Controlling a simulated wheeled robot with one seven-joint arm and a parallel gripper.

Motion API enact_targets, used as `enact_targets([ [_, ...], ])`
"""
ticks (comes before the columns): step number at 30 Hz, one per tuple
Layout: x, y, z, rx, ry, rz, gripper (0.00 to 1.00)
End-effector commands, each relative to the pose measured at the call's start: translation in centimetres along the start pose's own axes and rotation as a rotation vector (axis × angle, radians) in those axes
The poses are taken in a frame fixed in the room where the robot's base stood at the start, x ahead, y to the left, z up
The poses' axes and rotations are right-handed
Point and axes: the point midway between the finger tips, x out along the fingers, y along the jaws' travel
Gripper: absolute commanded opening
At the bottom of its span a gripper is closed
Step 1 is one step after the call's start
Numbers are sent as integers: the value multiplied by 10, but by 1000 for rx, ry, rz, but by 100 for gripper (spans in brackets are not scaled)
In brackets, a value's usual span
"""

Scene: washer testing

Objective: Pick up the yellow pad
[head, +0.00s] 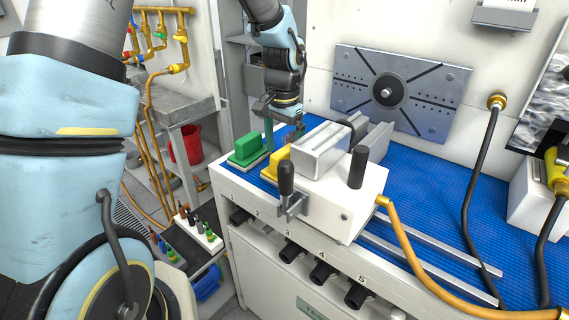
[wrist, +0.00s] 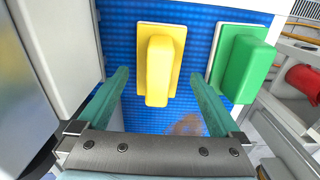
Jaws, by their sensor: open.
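The yellow pad (wrist: 160,65) shows in the wrist view as a yellow block with a raised grip on a pale base, lying on the blue mat. In the head view the yellow pad (head: 276,163) is partly hidden behind the white fixture. My gripper (wrist: 168,88) is open, with its two teal fingers apart and nothing held. In the wrist view the pad appears ahead of and between the fingers. In the head view my gripper (head: 283,132) is above the mat, near the pad. I cannot tell the exact height.
A green pad (wrist: 241,62) lies to the right of the yellow one in the wrist view; in the head view it is at the left (head: 248,150). The white fixture (head: 335,205) with black handles stands close to the yellow pad. The blue mat (head: 425,195) has bare room at right.

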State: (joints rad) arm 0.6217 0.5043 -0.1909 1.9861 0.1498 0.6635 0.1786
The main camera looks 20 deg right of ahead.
Motion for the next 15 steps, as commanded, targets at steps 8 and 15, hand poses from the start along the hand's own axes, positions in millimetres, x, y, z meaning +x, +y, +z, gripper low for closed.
enact_targets([
  [8, 37, 2, 0, 0, -3, 2, 100],
  [15, 42, 2, -1, 0, 0, 1, 100],
])
